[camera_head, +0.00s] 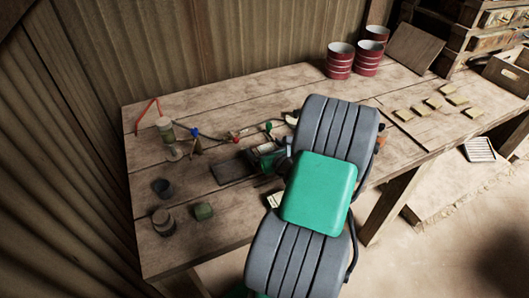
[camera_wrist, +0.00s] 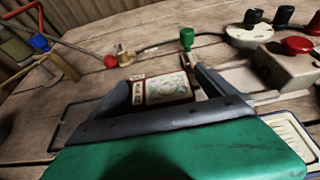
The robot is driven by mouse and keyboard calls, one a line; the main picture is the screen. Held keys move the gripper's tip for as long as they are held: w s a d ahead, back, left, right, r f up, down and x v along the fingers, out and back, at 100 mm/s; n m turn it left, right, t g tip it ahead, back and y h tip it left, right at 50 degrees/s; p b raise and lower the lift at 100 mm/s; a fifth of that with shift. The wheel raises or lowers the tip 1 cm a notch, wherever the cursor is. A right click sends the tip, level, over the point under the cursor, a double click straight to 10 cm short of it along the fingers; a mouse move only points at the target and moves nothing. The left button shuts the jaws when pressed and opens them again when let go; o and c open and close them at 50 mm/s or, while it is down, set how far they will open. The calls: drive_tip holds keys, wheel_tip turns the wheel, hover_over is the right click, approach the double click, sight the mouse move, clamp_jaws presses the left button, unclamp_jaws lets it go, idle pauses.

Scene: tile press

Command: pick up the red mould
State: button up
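The red mould (camera_wrist: 166,88), a small cream block with a patterned top and red edges, lies ahead of my gripper in the wrist view. My gripper (camera_wrist: 163,82) is open, with one dark finger to the left of the mould and one to the right. A gap shows on the right side; whether the left finger touches the mould I cannot tell.
A blue-edged mould (camera_wrist: 292,138) lies close at the right in the wrist view. A box with a red button (camera_wrist: 299,46) and a green knob (camera_wrist: 187,38) stand beyond. Red-banded tins (camera_head: 340,62) stand at the back of the wooden table (camera_head: 215,115). Small pots (camera_head: 162,188) stand left.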

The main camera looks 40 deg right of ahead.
drive_tip(key=c, duration=1.5)
drive_tip(key=shift+c, duration=0.5)
drive_tip(key=shift+r, duration=0.15)
